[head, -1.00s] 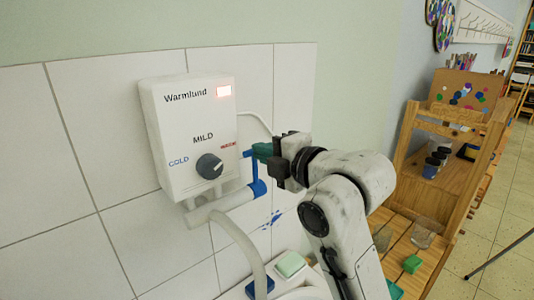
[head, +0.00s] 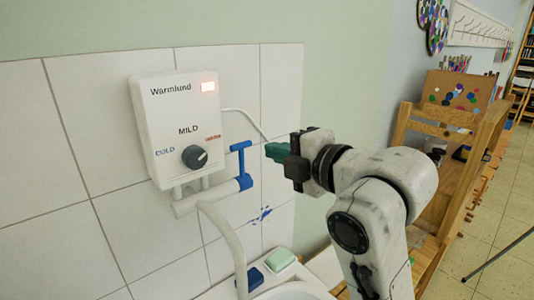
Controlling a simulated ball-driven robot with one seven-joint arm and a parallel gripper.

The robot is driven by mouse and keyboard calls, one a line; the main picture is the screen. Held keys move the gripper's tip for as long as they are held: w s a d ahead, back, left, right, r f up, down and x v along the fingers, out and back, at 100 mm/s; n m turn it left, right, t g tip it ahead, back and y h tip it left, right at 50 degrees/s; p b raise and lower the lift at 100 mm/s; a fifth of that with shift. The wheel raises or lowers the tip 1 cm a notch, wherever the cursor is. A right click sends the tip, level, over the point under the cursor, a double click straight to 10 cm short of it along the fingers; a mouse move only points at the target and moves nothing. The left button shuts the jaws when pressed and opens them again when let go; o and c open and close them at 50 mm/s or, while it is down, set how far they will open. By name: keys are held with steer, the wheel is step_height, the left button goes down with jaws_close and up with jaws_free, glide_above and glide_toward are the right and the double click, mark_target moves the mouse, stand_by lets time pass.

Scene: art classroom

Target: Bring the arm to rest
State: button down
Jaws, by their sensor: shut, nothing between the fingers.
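My gripper (head: 274,151) is in the middle of the head view, with green fingertips shut and nothing between them. It points left toward the white water heater (head: 170,115) on the tiled wall and is apart from it.
A white basin (head: 295,291) lies below, with a green soap block (head: 280,258) and a dark blue item (head: 251,278) on its rim. A curved spout (head: 228,235) hangs over it. A wooden shelf unit (head: 455,165) stands to the right, partly behind my arm.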

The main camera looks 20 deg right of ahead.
steer(key=shift+v, duration=2.35)
steer(key=s+d+f+m+g+h, duration=0.15)
steer(key=f+m, duration=0.25)
steer(key=f, duration=0.5)
steer(key=s+f+m+g, duration=0.3)
steer(key=f+m, duration=0.1)
steer(key=f, duration=0.5)
steer(key=s+f+m+g+h, duration=0.15)
steer(key=f+m, duration=0.25)
steer(key=f, duration=0.5)
steer(key=s+d+f+m+g+h, duration=0.1)
steer(key=s+f+m+g, duration=0.3)
steer(key=s+f, duration=0.6)
steer(key=s+d+f+m+g+h, duration=0.1)
steer(key=s+d+f+m+g, duration=0.3)
steer(key=s+f, duration=0.6)
steer(key=s+m, duration=0.2)
steer(key=s, duration=0.2)
steer(key=shift+s+f+b, duration=0.15)
steer(key=shift+s+b, duration=0.2)
steer(key=c, duration=1.9)
jaws_free()
